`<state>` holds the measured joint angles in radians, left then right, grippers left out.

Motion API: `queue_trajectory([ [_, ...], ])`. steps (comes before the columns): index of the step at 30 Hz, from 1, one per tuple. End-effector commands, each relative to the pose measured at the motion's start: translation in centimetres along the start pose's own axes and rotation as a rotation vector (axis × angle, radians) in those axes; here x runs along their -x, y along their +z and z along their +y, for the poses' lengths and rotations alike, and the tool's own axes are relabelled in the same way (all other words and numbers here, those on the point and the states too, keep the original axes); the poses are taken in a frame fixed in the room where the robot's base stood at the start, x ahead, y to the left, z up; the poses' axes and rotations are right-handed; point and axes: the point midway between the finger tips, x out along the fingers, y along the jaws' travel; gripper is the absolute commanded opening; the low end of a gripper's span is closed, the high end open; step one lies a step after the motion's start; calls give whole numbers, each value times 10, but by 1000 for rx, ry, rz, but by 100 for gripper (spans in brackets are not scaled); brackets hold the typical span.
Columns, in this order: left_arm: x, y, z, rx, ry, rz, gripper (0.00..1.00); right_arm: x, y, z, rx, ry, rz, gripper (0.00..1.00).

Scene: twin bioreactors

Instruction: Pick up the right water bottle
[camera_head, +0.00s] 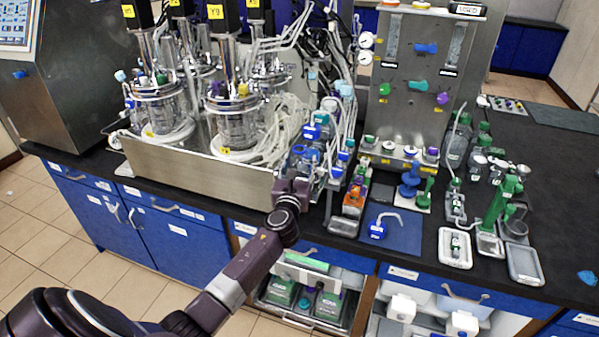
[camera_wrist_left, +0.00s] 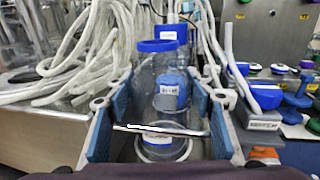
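A clear bottle with a blue cap (camera_wrist_left: 158,47) stands upright between the fingers of my left gripper (camera_wrist_left: 160,125) in the left wrist view. The blue-padded fingers are apart, one on each side, with a visible gap to the bottle. A second blue-capped bottle (camera_wrist_left: 168,32) is close behind it, mostly hidden. In the head view my left gripper (camera_head: 297,186) is at the bench's front edge, just in front of the clear bottle (camera_head: 303,158). I cannot tell for certain which bottle is the right water bottle. My right gripper is not in view.
The metal tray (camera_head: 200,170) with glass reactors and loose tubing (camera_wrist_left: 85,60) is immediately left of the bottles. To the right are an orange-labelled bottle (camera_head: 352,200), a blue mat (camera_head: 405,235) and a metal panel (camera_head: 420,70) behind. The dark bench (camera_head: 560,180) has free room at far right.

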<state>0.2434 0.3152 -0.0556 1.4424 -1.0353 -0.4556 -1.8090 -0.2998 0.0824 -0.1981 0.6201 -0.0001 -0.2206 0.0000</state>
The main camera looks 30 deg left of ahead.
Motion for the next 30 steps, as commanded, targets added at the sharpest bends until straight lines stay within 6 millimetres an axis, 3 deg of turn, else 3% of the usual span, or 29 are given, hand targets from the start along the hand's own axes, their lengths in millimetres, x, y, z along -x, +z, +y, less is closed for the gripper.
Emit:
queue_trajectory([
  [1,0,0,0,0,0,0,41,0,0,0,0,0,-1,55],
  [7,0,0,0,0,0,1,19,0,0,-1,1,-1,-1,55],
  [19,0,10,1,0,1,-3,19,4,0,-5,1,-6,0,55],
  [26,-1,48,1,-1,0,-8,19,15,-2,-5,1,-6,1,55],
  [30,0,81,0,-2,0,-9,19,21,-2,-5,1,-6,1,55],
])
